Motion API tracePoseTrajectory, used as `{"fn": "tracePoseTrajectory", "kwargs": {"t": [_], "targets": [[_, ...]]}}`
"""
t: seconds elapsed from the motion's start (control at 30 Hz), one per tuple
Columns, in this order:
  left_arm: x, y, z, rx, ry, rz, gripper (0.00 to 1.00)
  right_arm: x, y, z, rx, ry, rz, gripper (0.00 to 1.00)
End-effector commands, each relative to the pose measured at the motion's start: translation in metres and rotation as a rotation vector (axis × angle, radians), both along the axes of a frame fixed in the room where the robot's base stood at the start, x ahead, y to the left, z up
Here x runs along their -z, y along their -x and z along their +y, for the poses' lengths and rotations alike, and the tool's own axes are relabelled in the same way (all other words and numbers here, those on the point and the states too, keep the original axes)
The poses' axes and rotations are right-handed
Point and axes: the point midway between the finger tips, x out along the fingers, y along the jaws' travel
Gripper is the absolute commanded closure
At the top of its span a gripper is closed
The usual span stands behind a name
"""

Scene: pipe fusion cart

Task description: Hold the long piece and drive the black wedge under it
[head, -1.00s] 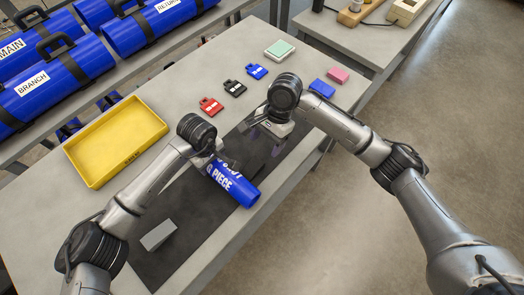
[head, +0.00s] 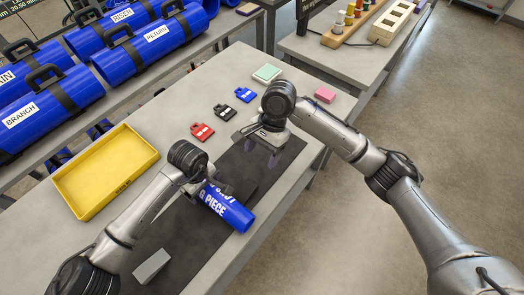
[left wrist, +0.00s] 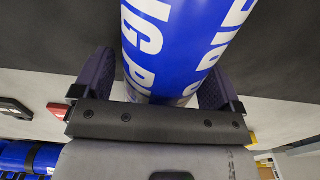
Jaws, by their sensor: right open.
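The long piece (head: 228,209) is a blue cylinder with white lettering, on or just above the dark mat (head: 193,231). My left gripper (head: 208,188) has its fingers on either side of the piece; the left wrist view shows the blue piece (left wrist: 170,45) between them. My right gripper (head: 263,151) is open and empty over the mat's far part, beyond the long piece. A dark shape, perhaps the black wedge, lies beside the long piece, but it blends with the mat and I cannot tell its outline.
A grey block (head: 152,266) lies on the near mat. A yellow tray (head: 105,172) stands left. Red (head: 202,131), black (head: 225,112) and blue (head: 246,95) tagged pieces lie behind the mat, with a green-topped block (head: 267,73) and pink block (head: 325,95) farther back.

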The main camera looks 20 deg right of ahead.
Motion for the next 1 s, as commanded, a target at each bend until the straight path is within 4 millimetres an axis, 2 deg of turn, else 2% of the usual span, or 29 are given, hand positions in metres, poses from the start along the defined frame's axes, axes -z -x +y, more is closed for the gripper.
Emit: {"fn": "tracePoseTrajectory", "kwargs": {"t": [0.37,0.47,0.8,1.0], "targets": [[-0.005,0.000,0.000,0.000,0.000,-0.001,0.04,0.000,0.000,0.000,0.000,0.000,0.000,0.28],[-0.018,-0.001,0.000,0.001,0.000,-0.003,0.04,0.000,0.000,0.000,0.000,0.000,0.000,0.28],[-0.080,-0.001,0.000,0.001,0.000,-0.004,0.04,0.000,0.000,0.000,0.000,0.000,0.000,0.28],[-0.106,0.000,0.000,0.001,0.000,-0.002,0.04,0.000,0.000,0.000,0.000,0.000,0.000,0.28]]}}
